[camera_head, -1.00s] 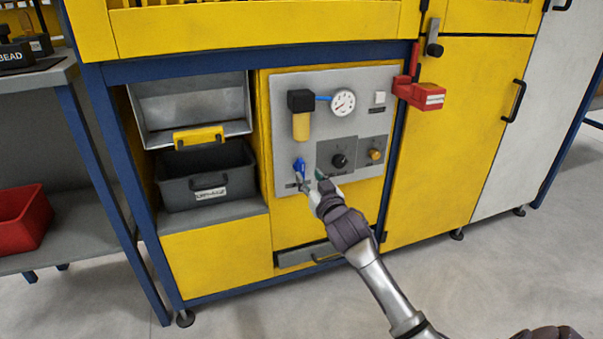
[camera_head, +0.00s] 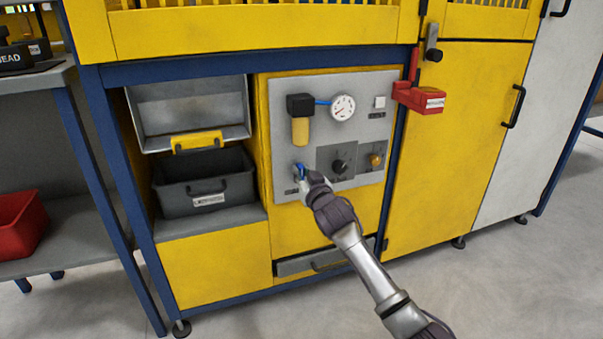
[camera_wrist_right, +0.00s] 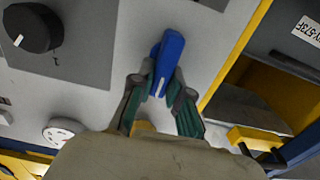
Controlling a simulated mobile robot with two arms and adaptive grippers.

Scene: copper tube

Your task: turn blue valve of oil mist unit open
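The blue valve handle (camera_head: 299,168) is low on the left of the grey panel (camera_head: 358,83), below the amber-bowled unit (camera_head: 301,129). In the right wrist view the blue handle (camera_wrist_right: 167,62) stands between the two fingers of my right gripper (camera_wrist_right: 163,84). Both fingertips lie against its sides, so the gripper looks shut on it. In the head view my right gripper (camera_head: 305,177) reaches the handle from the lower right and partly hides it. My left gripper is not in view.
A black knob (camera_head: 340,165) and a brass-coloured knob (camera_head: 376,161) sit right of the valve. A round gauge (camera_head: 342,107) is above. A red bracket (camera_head: 420,98) juts out at the panel's upper right. A dark bin (camera_head: 205,187) fills the opening to the left.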

